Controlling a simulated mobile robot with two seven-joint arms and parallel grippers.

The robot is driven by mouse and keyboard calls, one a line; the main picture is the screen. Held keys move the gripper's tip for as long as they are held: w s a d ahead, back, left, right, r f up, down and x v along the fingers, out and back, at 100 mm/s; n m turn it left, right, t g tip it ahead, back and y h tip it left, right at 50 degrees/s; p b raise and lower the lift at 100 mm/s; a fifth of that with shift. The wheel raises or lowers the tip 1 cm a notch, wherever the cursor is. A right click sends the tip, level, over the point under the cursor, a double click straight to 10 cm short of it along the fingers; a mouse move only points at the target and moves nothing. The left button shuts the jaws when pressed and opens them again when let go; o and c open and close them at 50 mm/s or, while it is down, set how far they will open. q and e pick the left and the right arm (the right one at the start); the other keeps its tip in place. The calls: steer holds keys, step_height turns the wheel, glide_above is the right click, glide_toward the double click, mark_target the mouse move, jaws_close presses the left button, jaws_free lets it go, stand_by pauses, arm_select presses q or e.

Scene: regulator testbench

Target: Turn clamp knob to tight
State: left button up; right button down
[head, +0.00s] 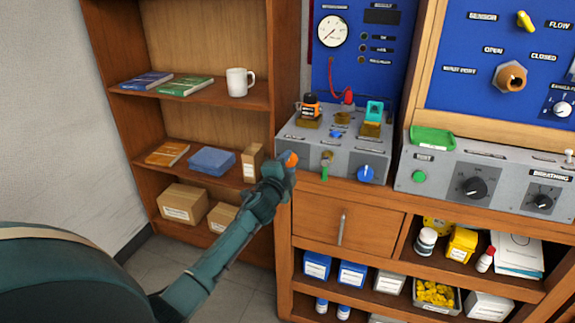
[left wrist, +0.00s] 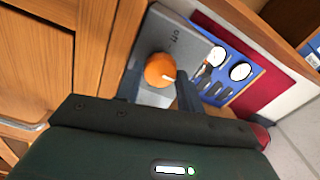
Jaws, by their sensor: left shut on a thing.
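An orange round knob (head: 290,158) sits at the left end of the grey bench unit (head: 312,150). In the left wrist view the orange knob (left wrist: 158,69) shows a short pale pointer mark and lies between my two dark fingers. My left gripper (head: 284,168) is shut on this knob; its wrist hides most of the knob in the head view. Small dark lettering stands on the grey panel (left wrist: 172,36) beside the knob, too small to read surely. My right gripper is in neither view.
The grey unit also carries a blue knob (head: 366,174), a green-handled valve (head: 326,166) and fittings on top. A wooden shelf with a white mug (head: 239,82) and books stands at left. A drawer handle (head: 342,226) juts out below the unit.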

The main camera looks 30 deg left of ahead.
arm_select(q)
steer(key=m, duration=0.5)
steer(key=shift+m, duration=0.4)
steer(key=m+p, duration=0.1)
steer(key=m, duration=0.3)
steer(key=m+p, duration=0.1)
steer(key=m, duration=0.3)
steer(key=shift+m, duration=0.4)
steer(key=m+p, duration=0.1)
steer(key=m, duration=0.1)
steer(key=shift+m, duration=0.9)
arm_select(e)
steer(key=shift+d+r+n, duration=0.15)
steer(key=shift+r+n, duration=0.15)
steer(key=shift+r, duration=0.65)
arm_select(q)
steer(key=shift+a+f, duration=0.1)
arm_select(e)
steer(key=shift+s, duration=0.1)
arm_select(q)
steer(key=o, duration=1)
